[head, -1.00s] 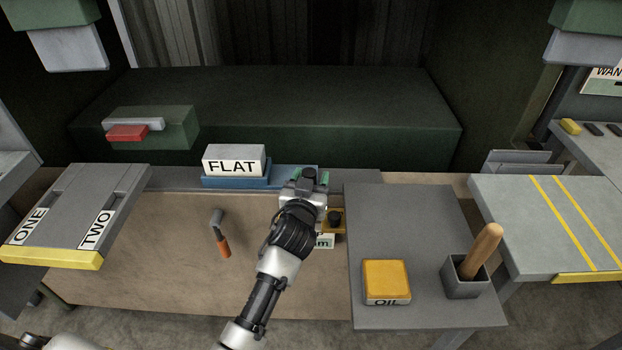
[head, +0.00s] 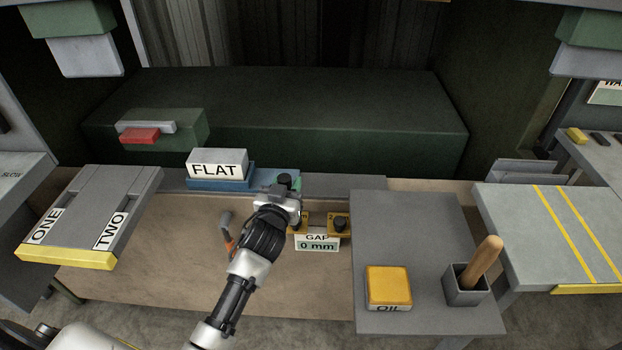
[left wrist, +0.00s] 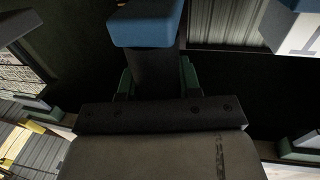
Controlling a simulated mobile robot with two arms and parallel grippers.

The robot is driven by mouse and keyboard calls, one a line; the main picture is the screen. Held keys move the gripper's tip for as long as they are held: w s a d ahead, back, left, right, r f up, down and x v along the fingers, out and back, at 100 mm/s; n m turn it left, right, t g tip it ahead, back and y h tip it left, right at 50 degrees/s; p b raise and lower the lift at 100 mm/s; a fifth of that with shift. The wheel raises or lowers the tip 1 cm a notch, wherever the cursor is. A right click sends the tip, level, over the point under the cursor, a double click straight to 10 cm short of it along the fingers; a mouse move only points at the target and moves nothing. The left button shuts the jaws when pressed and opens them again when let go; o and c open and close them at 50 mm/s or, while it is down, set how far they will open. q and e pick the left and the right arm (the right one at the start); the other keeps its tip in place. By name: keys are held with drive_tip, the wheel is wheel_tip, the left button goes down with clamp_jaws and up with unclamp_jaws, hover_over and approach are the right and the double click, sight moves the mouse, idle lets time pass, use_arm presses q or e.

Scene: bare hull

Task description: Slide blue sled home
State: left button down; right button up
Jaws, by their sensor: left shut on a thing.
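The blue sled (head: 222,184) lies on a grey track (head: 345,184) along the back of the bench, with a white block marked FLAT (head: 217,168) on it. My left gripper (head: 284,184) is at the sled's right end and is shut on its dark grip. In the left wrist view, a dark post (left wrist: 152,72) stands between the green fingers, with a blue block (left wrist: 146,27) beyond it. My right gripper is not in view.
Yellow brackets with dark knobs (head: 340,224) sit above the sign. A grey stand (head: 430,240) on the right holds a yellow OIL block (head: 388,287) and a cup with a wooden handle (head: 467,284). A tray marked ONE and TWO (head: 92,205) is left. An orange-handled tool (head: 229,240) is partly hidden.

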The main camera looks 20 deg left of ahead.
use_arm(q)
drive_tip(key=p, duration=0.3)
hover_over(203, 182)
drive_tip(key=s+d, duration=0.4)
drive_tip(key=d, duration=0.2)
drive_tip(key=shift+a, duration=1)
drive_tip(key=c, duration=0.8)
unclamp_jaws()
drive_tip(key=s, duration=0.7)
drive_tip(key=s+d+b, duration=0.1)
drive_tip(key=s, duration=0.2)
drive_tip(key=shift+s, duration=0.4)
